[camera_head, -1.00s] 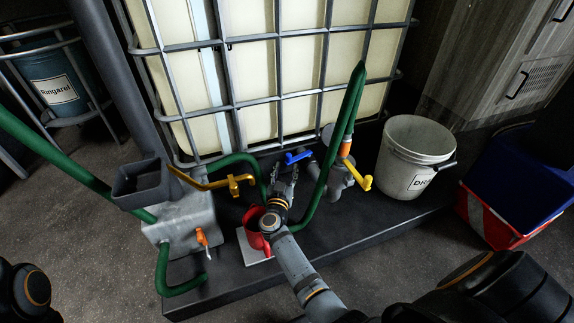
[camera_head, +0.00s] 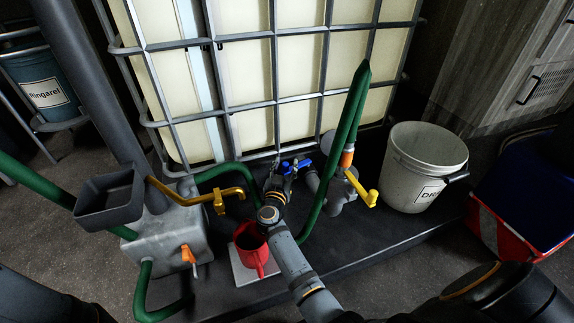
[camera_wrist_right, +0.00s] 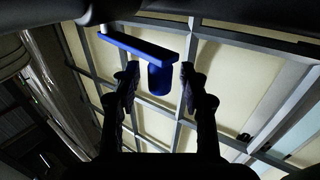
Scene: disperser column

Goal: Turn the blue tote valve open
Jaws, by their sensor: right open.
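The blue tote valve handle (camera_head: 297,165) is at the front bottom of the caged tote (camera_head: 295,100), partly hidden by my right gripper. In the right wrist view the blue handle (camera_wrist_right: 140,48) is a bar with a stubby blue peg. My right gripper (camera_head: 283,172) is at the handle in the head view. In the right wrist view its two fingers (camera_wrist_right: 158,76) are open on either side of the peg, with gaps visible, so it is not clamped. My left gripper is out of view.
A red jug (camera_head: 250,243) stands on a pale plate below my right wrist. A yellow-handled valve (camera_head: 366,190) with a green hose is to the right, near a white bucket (camera_head: 425,160). A yellow lever (camera_head: 180,192) and grey box (camera_head: 165,240) are left.

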